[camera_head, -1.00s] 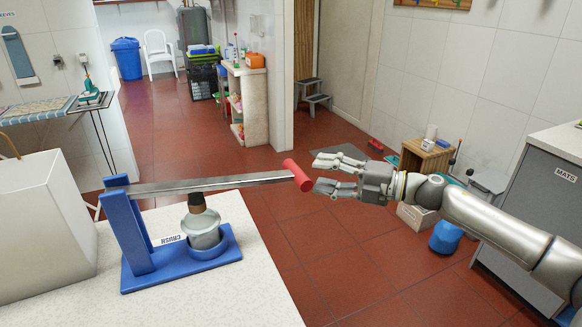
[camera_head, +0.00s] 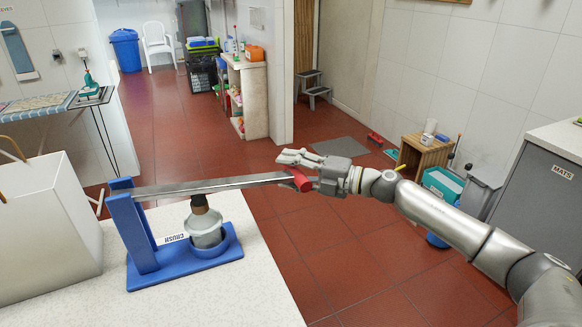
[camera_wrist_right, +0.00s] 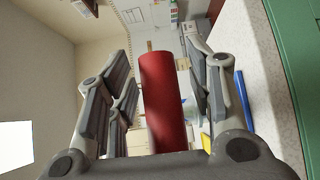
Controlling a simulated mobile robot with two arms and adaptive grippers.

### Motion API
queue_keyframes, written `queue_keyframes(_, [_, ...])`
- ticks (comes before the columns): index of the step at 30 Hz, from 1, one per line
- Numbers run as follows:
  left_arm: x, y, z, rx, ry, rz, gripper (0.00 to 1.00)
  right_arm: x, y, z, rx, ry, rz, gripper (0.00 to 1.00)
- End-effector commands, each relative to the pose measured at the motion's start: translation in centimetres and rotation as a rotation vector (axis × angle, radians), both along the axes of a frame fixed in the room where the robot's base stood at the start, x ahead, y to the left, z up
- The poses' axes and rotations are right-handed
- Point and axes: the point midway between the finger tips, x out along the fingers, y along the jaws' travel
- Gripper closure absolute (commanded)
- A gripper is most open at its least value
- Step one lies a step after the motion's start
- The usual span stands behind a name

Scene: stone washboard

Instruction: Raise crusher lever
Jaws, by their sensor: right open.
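The crusher is a blue frame (camera_head: 141,237) on the white counter, with a long grey metal lever (camera_head: 215,185) hinged at its left post. The lever runs nearly level to a red handle (camera_head: 300,180) past the counter's edge. A metal cup (camera_head: 206,232) stands in the blue base under the lever's dark plunger. My right gripper (camera_head: 290,168) is at the handle. In the right wrist view the red handle (camera_wrist_right: 165,105) lies between the open fingers, with gaps visible on both sides. My left gripper is not in view.
A white box (camera_head: 45,225) stands on the counter (camera_head: 235,290) left of the crusher. Red floor (camera_head: 330,245) lies open beyond the counter. A grey cabinet (camera_head: 545,190) stands at the right, near my right arm. A wooden stool (camera_head: 425,152) and bins are behind the arm.

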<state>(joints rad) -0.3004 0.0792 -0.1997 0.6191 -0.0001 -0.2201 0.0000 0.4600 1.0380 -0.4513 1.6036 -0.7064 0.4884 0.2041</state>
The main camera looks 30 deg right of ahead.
Motion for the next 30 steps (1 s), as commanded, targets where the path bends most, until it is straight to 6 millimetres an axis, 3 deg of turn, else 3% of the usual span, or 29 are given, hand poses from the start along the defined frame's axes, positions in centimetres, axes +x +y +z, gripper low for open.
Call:
queue_keyframes(7, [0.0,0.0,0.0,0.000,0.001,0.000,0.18,0.0,0.0,0.0,0.000,0.000,0.000,0.55])
queue_keyframes(18, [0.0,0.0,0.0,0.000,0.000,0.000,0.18,0.0,0.0,0.0,0.000,0.000,0.000,1.00])
queue_keyframes(26, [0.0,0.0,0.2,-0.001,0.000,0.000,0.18,0.0,-0.2,0.2,-0.004,0.000,0.000,1.00])
queue_keyframes(30, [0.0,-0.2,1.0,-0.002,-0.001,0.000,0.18,0.0,-1.0,1.2,-0.024,0.000,-0.001,1.00])
